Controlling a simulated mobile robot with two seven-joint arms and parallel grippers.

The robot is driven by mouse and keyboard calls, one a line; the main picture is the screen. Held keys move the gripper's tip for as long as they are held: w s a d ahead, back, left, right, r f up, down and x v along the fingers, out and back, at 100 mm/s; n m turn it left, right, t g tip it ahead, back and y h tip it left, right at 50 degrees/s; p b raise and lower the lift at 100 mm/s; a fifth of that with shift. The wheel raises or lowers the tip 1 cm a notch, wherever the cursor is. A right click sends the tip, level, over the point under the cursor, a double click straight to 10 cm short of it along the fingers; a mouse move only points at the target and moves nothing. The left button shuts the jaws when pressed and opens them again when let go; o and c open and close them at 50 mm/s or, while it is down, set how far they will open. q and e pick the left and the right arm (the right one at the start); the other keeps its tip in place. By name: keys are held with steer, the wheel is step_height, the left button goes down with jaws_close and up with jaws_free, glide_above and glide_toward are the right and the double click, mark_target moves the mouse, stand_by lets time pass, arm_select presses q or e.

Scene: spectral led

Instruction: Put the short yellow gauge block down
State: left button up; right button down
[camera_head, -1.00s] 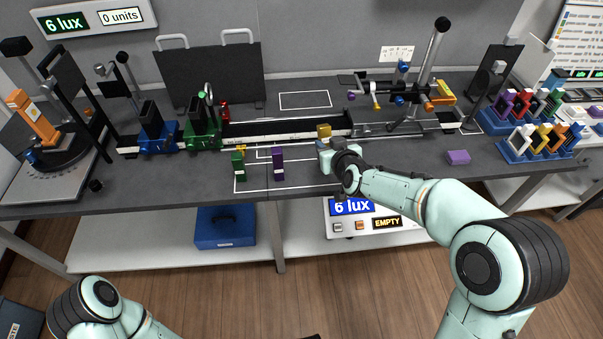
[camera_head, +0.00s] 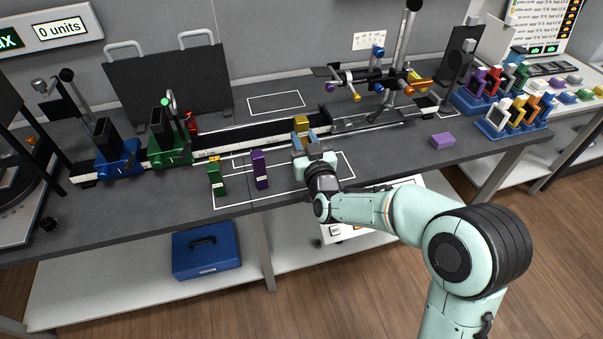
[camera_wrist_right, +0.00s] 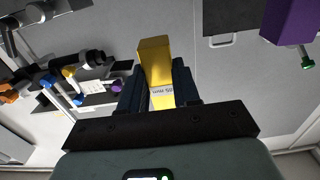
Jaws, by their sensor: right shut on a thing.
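In the right wrist view the yellow block (camera_wrist_right: 154,60), with a white label, is clamped between both dark fingers of the right gripper (camera_wrist_right: 158,88). A white-outlined area (camera_head: 347,166) lies on the bench around and below the gripper. My left gripper is out of view.
A purple block (camera_head: 260,170) and a green block (camera_head: 216,178) stand upright left of my right gripper. A black rail (camera_head: 255,139) runs behind. A lilac block (camera_head: 443,140) lies to the right, with bare bench between.

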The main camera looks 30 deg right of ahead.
step_height(320, 180, down, 6)
steer(key=shift+f+b, duration=0.1)
steer(key=shift+b, duration=0.45)
step_height(320, 180, down, 4)
steer(key=shift+f+b, duration=0.1)
steer(key=shift+b, duration=0.45)
steer(key=shift+f, duration=0.35)
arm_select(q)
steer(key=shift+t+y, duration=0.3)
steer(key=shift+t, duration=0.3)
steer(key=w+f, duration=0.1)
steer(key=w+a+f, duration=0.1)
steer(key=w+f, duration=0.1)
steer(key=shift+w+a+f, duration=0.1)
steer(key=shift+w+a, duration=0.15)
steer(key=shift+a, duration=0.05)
arm_select(e)
steer(key=shift+f, duration=0.1)
steer(key=c, duration=0.8)
jaws_free()
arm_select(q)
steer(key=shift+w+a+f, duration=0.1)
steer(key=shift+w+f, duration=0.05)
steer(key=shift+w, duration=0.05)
